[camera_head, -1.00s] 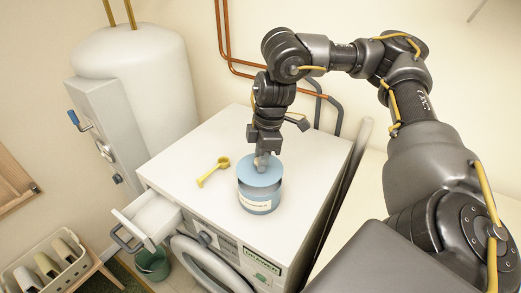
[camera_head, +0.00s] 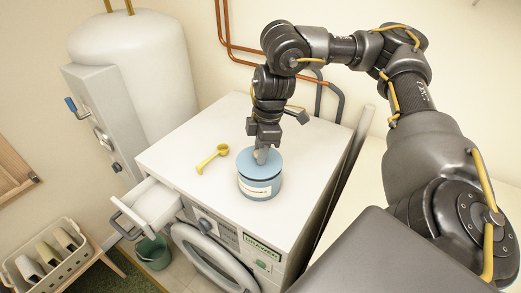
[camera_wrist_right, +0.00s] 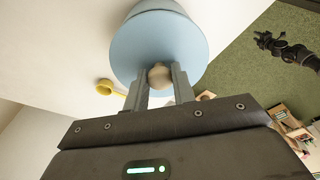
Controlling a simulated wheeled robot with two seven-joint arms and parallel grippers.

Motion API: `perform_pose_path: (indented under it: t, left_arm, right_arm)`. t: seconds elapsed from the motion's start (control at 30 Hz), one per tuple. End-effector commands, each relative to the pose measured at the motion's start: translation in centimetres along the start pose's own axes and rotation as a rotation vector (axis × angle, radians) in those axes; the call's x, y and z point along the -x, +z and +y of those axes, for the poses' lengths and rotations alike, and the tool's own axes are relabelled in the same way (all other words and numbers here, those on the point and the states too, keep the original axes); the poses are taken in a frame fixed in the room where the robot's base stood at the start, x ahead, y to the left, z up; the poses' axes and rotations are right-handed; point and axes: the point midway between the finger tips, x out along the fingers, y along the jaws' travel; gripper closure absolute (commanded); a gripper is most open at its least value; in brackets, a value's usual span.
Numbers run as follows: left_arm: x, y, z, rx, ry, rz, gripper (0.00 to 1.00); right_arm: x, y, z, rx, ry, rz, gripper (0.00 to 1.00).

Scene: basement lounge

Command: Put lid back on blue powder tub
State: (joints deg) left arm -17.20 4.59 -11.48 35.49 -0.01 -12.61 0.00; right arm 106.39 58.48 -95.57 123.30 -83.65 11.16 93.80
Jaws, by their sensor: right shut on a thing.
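The blue powder tub (camera_head: 268,190), with a white label, stands upright on the front part of the white washing machine's top. Its round blue lid (camera_head: 247,160) lies level over the tub's mouth, with no clear gap between them. My right gripper (camera_head: 261,155) comes down from above and is shut on the lid's pale knob. In the right wrist view the knob (camera_wrist_right: 159,76) sits between the two fingers, with the lid (camera_wrist_right: 135,45) behind it. A dark arm end that looks like my left gripper (camera_wrist_right: 268,42) shows small at upper right; its jaws are unclear.
A yellow scoop (camera_head: 213,158) lies left of the tub on the washing machine (camera_head: 180,150). The detergent drawer (camera_head: 150,205) is pulled out at the front left. Copper pipes (camera_head: 240,70) run along the wall behind. The top's back left is clear.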

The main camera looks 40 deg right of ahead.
Motion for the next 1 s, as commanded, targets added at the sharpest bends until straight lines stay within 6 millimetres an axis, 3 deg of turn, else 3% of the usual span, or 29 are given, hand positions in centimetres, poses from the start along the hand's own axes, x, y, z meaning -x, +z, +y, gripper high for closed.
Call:
perform_pose_path:
  t: [1.0]
  left_arm:
    - [0.79, -0.11, -0.01, 0.000, 0.000, 0.001, 0.64]
  right_arm:
    - [0.05, 0.12, 0.02, 0.000, 0.000, 0.000, 0.96]
